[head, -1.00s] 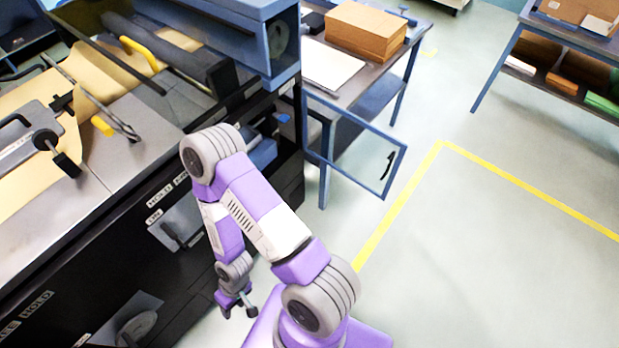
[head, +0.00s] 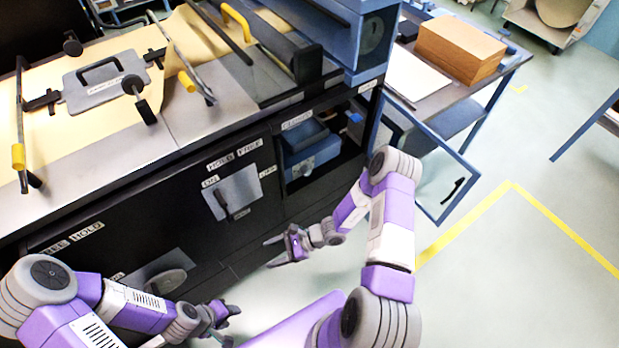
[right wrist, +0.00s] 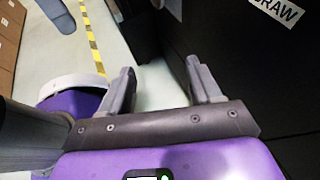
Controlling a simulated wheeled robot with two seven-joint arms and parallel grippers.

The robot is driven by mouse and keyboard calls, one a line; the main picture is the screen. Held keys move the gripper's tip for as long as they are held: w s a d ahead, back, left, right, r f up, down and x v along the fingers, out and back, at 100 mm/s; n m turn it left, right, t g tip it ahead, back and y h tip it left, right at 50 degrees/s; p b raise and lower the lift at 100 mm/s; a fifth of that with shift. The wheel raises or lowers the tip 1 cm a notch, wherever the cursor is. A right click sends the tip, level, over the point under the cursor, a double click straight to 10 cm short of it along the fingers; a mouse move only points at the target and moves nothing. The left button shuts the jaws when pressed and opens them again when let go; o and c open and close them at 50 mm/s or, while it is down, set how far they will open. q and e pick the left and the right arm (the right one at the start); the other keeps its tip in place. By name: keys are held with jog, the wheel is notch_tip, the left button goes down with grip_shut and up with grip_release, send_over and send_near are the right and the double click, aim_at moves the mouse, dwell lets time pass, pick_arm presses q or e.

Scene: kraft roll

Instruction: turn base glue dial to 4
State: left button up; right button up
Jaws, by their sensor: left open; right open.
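No dial clearly marked as the base glue dial can be read. In the head view, a blue unit (head: 311,150) sits in an open bay of the black cabinet, with a small round knob (head: 307,168) on its front. A larger grey round knob (head: 168,284) is on a plate low on the cabinet front, partly hidden by my left arm. My right gripper (head: 278,250) is open and empty, below the blue unit and apart from the cabinet. Its open fingers also show in the right wrist view (right wrist: 160,78). My left gripper (head: 226,317) is open near the bottom edge, right of the grey knob.
A switch plate (head: 232,194) marked ON and OFF sits between the two knobs. An open blue-framed door (head: 452,190) stands right of the bay. A side table (head: 420,85) carries a brown stack (head: 459,50).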

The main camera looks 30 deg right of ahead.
jog(key=w+d+m+t+h, duration=0.2)
jog(key=w+d+m+t, duration=0.55)
jog(key=w+d, duration=0.2)
jog(key=m+t+h+b, duration=0.2)
jog(key=m+t+h, duration=0.4)
jog(key=h, duration=0.3)
send_near(308, 174)
jog(key=w, duration=0.2)
jog(key=shift+m, duration=0.25)
jog(key=w, duration=0.2)
jog(key=w+b, duration=0.1)
jog(key=w, duration=0.1)
jog(key=w+b, duration=0.1)
jog(key=w, duration=0.2)
jog(key=shift+w+a, duration=0.15)
jog(key=shift+a, duration=0.25)
jog(key=c, duration=0.9)
